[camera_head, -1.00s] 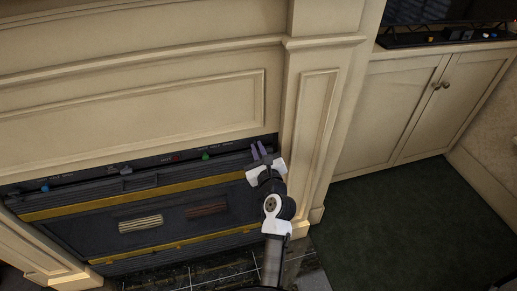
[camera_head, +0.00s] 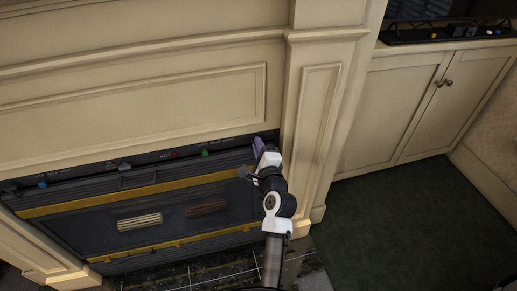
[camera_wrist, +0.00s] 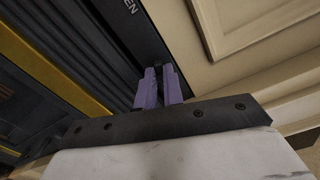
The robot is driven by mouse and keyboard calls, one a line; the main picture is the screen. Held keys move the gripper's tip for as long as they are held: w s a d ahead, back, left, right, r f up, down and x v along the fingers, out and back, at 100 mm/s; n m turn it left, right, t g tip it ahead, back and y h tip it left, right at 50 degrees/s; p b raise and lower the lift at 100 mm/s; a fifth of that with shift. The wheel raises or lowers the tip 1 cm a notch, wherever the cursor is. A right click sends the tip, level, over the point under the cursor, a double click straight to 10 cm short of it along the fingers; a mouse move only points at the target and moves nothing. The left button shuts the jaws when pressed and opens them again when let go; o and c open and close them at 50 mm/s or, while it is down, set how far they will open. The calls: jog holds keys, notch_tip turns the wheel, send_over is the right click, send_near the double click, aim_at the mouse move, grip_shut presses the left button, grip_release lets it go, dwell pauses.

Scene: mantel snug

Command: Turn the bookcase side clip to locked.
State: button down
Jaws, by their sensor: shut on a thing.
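My gripper (camera_head: 258,148) is at the right end of a dark control strip under the mantel panel. In the wrist view its purple fingers (camera_wrist: 159,88) are close together, shut on a small dark piece (camera_wrist: 158,72), which seems to be the bookcase side clip. The fingers hide most of the clip, so I cannot read its position. White letters ending in "EN" (camera_wrist: 130,8) show on the dark strip beyond the fingers.
The strip also carries a blue knob (camera_head: 43,181), a grey part (camera_head: 124,166), a red part (camera_head: 175,154) and a green knob (camera_head: 205,152). A cream pilaster (camera_head: 315,130) stands close on the right. A second dark strip (camera_head: 460,34) lies on the cabinet.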

jog(key=shift+n+b, duration=0.65)
jog(key=shift+n, duration=1.05)
jog(key=c, duration=1.5)
grip_release()
